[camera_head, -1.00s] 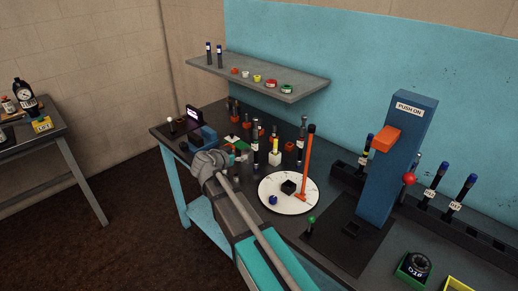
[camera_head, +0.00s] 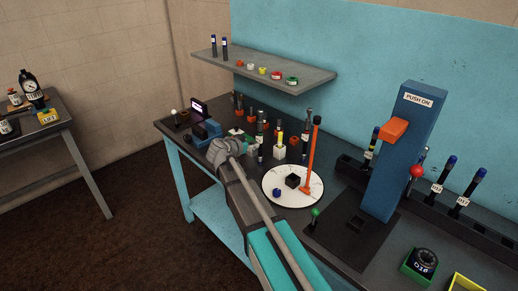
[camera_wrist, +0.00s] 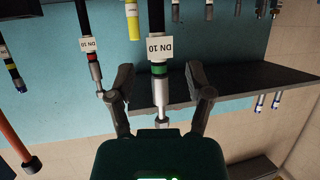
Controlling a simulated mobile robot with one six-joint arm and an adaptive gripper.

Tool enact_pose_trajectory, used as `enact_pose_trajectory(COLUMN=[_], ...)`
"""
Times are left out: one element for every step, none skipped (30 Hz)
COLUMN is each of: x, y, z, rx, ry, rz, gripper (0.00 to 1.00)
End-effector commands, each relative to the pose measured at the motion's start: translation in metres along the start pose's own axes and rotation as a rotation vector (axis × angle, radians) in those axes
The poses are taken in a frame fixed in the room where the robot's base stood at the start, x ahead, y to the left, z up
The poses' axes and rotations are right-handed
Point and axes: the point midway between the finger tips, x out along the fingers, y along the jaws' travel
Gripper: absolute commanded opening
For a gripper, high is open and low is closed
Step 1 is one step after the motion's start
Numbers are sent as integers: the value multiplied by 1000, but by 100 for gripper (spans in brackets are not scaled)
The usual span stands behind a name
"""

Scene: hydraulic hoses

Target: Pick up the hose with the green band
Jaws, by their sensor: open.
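The hose with the green band (camera_wrist: 159,70) hangs into the middle of the wrist view, black with a white "DN 10" label and a silver end fitting. My gripper (camera_wrist: 159,82) is open, with one finger on each side of this hose and visible gaps between. In the head view my gripper (camera_head: 240,147) is among the upright hoses at the back of the bench; its fingers are too small there to tell apart. The green band cannot be made out in the head view.
A hose with a red band (camera_wrist: 93,58) stands close beside my left-hand finger in the wrist view, also labelled "DN 10". On the bench (camera_head: 345,262) are a white round plate (camera_head: 275,200), an orange lever (camera_head: 311,160) and a blue press (camera_head: 402,150).

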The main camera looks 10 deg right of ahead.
Motion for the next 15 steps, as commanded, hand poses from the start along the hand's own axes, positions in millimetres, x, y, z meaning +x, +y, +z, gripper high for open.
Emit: enact_pose_trajectory(x=[10,13,17,20,22,24,26,27,27,28,28,28,28,28,28], y=[-1,-1,-1,-1,-1,0,0,0,0,0,0,1,1,1,1], z=[2,2,2,2,1,1,1,0,0,0,0,0,0,0,0], rx=[1,0,0,0,0,-1,-1,-1,-1,-1,-1,-1,-1,-1,-1], ry=[0,0,0,0,0,0,0,0,0,0,0,0,0,0,0], rz=[1,1,0,0,0,0,1,1,1,1,1,1,1,1,1], gripper=[66,66,66,66,66,66,66,66,66,66,66,66,66,66,66])
